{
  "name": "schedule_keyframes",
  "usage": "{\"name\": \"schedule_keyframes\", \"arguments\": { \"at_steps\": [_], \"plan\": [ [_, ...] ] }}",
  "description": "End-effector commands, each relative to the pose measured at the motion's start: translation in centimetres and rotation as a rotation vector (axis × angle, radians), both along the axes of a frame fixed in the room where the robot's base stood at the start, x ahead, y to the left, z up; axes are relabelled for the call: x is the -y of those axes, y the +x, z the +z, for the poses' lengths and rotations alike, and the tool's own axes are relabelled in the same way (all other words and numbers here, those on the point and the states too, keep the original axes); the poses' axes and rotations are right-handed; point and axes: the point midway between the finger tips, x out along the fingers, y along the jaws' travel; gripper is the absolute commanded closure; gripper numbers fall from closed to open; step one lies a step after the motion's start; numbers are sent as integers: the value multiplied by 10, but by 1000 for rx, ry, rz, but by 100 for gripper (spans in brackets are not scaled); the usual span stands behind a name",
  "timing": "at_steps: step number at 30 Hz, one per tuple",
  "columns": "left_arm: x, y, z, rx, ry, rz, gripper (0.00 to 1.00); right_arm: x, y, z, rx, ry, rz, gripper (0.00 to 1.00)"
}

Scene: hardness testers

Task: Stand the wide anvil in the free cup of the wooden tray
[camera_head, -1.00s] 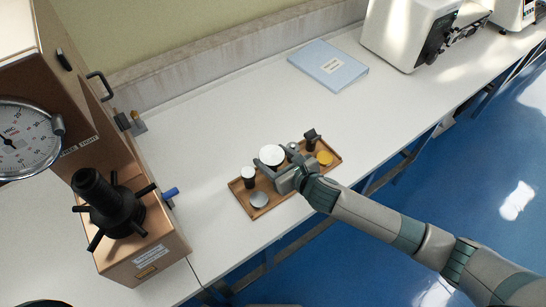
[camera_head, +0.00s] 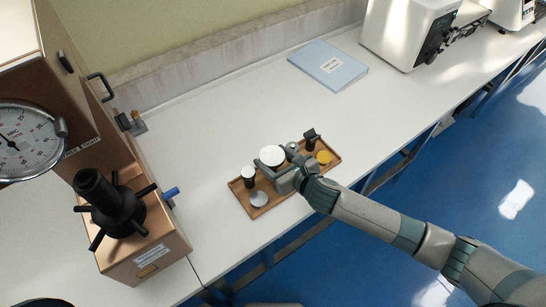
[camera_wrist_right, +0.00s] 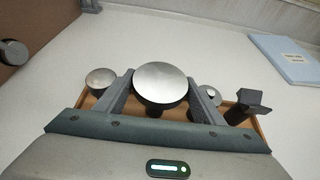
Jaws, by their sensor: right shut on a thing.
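The wide anvil, with a broad pale round top and a dark stem, is between the fingers of my right gripper (camera_head: 275,160), which is shut on it. Its top (camera_head: 271,155) faces up and looks about level in the head view. In the right wrist view its disc (camera_wrist_right: 162,82) fills the space between the fingers, and its lower end is hidden. The wooden tray (camera_head: 239,196) lies below it along the table's front edge. My gripper is over the tray's middle and hides part of it, so I cannot tell whether the anvil touches a cup. My left gripper is out of view.
The tray also holds a white-topped dark piece (camera_head: 249,174), a grey disc (camera_head: 259,199), a yellow disc (camera_head: 324,157) and a dark notched piece (camera_head: 310,138). A brown tester (camera_head: 146,250) stands left. A blue folder (camera_head: 328,65) lies behind; the table between is clear.

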Motion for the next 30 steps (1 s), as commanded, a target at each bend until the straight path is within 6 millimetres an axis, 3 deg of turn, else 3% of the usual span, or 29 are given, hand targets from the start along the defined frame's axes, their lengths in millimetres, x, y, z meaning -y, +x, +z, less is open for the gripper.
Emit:
{"name": "schedule_keyframes", "arguments": {
  "at_steps": [28, 29, 30],
  "plan": [
    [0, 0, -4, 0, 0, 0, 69, -1, 1, -9, 3, 3, 1, 57],
    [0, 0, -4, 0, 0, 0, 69, -1, 1, -9, 3, 3, 1, 35],
    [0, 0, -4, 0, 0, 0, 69, -1, 1, -9, 3, 3, 1, 26]
  ]
}}
